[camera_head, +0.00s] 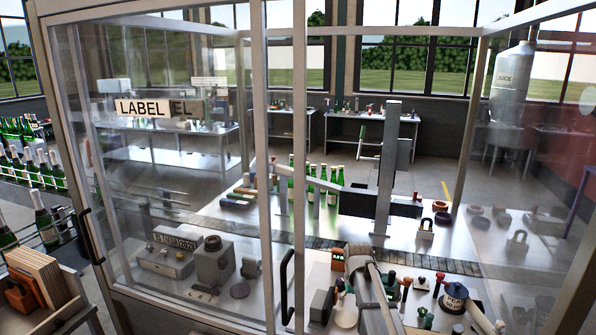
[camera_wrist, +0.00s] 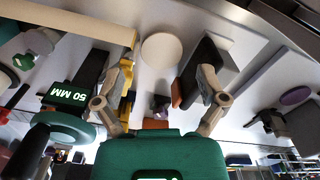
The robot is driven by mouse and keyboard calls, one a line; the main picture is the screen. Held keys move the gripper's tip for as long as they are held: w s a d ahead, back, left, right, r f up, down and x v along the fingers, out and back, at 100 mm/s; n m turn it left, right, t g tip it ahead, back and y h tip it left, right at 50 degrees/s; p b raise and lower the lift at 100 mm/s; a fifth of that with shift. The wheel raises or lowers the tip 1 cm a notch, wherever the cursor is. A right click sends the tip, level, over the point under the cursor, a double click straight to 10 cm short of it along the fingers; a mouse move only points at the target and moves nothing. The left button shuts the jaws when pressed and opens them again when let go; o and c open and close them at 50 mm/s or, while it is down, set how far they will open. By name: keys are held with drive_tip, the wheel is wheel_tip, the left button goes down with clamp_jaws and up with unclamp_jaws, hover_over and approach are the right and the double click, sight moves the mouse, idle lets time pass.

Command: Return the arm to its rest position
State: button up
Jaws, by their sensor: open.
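My gripper (camera_wrist: 160,92) shows in the wrist view with its two tan fingers spread wide apart. Nothing is held between them. Its teal body fills the bottom middle of that view. In the head view, a curved beige arm-like shape stands at the front of the bench; I cannot make out the fingertips there.
Green bottles (camera_head: 330,186) stand behind a dark conveyor (camera_head: 345,248). A grey column (camera_head: 388,165) rises beyond it. Small tools (camera_head: 406,287) crowd the front bench. A wooden box (camera_head: 40,278) stands at lower left.

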drive_tip(key=s, duration=2.2)
wheel_tip(320, 180, down, 10)
drive_tip(key=w+b, duration=0.1)
drive_tip(key=b, duration=0.9)
drive_tip(key=shift+m, duration=0.3)
